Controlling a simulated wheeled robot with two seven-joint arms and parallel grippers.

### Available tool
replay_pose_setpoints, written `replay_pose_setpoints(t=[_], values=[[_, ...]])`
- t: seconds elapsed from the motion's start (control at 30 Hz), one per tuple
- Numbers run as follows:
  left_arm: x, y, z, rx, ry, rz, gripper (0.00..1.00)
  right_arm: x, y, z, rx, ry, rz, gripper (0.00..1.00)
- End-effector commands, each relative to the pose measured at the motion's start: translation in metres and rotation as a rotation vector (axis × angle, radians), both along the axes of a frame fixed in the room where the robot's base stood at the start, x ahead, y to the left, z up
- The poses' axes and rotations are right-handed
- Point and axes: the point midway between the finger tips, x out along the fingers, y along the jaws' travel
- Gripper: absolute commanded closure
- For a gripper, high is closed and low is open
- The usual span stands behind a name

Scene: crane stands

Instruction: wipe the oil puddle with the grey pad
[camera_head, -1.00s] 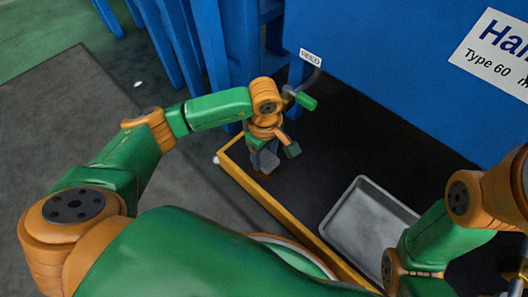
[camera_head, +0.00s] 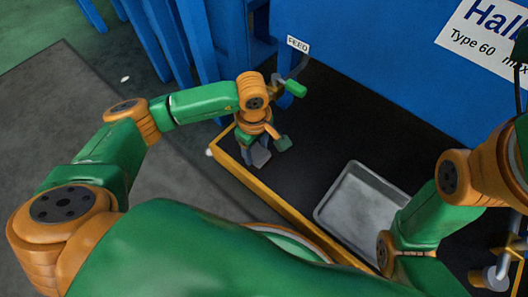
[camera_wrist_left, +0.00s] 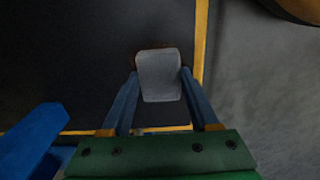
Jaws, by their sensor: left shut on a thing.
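My left gripper (camera_head: 259,153) is shut on the grey pad (camera_head: 261,157), low over the dark floor inside the yellow edging. In the left wrist view the pad (camera_wrist_left: 160,77) sits between the blue-grey fingertips of the gripper (camera_wrist_left: 158,82). A thin brown patch (camera_wrist_left: 137,58) shows around the pad's far end; it may be the oil puddle, mostly hidden behind the pad. I cannot tell whether the pad touches the floor.
Yellow edging (camera_head: 274,198) borders the dark floor. A grey metal tray (camera_head: 360,210) lies to the right. A blue wall (camera_head: 390,80) and blue posts (camera_head: 195,60) stand behind.

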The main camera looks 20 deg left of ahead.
Motion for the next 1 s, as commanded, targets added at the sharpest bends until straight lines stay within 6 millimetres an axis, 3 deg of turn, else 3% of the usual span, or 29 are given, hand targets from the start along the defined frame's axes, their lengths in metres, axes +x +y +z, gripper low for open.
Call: replay_pose_setpoints(t=[0.57,0.7,1.0], values=[[0.015,0.042,0.001,0.002,0.000,0.001,0.83,0.000,0.000,-0.010,0.000,0.000,0.000,0.50],[0.014,0.039,-0.001,0.002,0.002,-0.001,0.83,0.000,0.000,-0.011,0.000,0.000,0.000,0.50],[0.002,0.007,0.001,0.000,0.002,-0.003,0.83,0.000,0.000,-0.003,0.000,0.000,0.000,0.50]])
